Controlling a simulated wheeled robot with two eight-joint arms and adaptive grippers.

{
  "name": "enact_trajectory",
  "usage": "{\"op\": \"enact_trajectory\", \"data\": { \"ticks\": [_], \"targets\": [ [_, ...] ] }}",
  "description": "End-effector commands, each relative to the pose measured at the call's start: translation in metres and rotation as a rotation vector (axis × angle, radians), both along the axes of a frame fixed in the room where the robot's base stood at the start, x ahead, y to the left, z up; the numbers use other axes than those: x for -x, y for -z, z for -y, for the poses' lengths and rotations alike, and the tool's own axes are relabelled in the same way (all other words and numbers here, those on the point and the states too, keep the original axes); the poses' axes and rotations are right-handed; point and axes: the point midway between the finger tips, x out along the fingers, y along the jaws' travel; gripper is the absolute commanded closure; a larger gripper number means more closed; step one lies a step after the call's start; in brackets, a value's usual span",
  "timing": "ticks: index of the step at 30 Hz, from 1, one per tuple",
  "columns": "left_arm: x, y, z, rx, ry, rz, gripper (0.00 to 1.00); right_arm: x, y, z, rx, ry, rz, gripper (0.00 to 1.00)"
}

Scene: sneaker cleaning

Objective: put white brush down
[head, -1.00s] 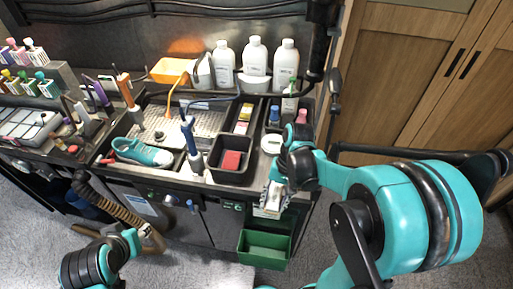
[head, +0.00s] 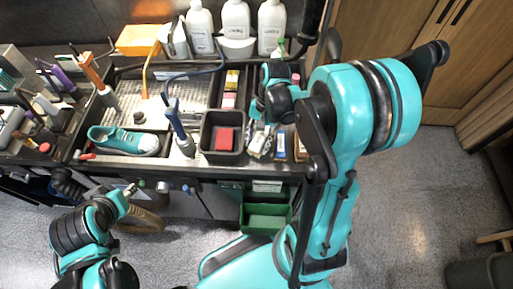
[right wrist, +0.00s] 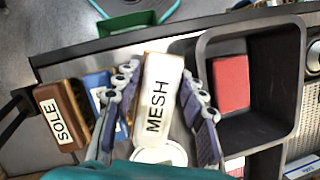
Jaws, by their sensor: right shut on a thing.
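The white brush (right wrist: 158,90), labelled MESH, is between the fingers of my right gripper (right wrist: 157,105) in the right wrist view. The gripper is shut on it. In the head view, my right gripper (head: 262,138) is at the right front of the workbench, just right of the black bin (head: 206,145). The brush is small and partly covered there. I cannot tell whether it touches the surface below. My left gripper (head: 127,190) is in front of the bench at lower left, too small to judge its fingers.
A brown brush labelled SOLE (right wrist: 60,115) and a blue-topped item (right wrist: 100,85) lie left of the white brush. The bin holds a red block (right wrist: 231,84). A teal sneaker (head: 125,141) lies in the bench's left tray. A green box (head: 265,216) hangs at the front.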

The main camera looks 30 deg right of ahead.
Motion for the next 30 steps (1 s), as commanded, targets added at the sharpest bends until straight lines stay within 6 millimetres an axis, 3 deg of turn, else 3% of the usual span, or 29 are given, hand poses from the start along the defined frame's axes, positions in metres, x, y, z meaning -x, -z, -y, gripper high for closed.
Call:
{"op": "enact_trajectory", "data": {
  "ticks": [6, 13, 25, 26, 30],
  "targets": [
    [0.0, 0.004, 0.0, 0.0, 0.0, 0.0, 0.6, -0.009, 0.012, 0.001, 0.0, 0.0, 0.0, 1.0],
    [0.0, 0.016, 0.0, 0.0, 0.0, 0.0, 0.6, -0.009, 0.045, 0.001, 0.0, 0.0, 0.0, 1.0],
    [0.0, 0.02, 0.0, 0.0, 0.0, 0.0, 0.6, -0.009, 0.05, 0.001, 0.0, 0.0, 0.0, 1.0],
    [0.0, 0.02, 0.0, 0.0, 0.0, 0.0, 0.6, -0.009, 0.049, 0.001, 0.0, 0.0, 0.0, 0.54],
    [0.0, 0.019, 0.0, 0.0, 0.0, 0.0, 0.6, -0.009, 0.048, 0.001, 0.0, 0.0, 0.0, 0.51]
  ]
}}
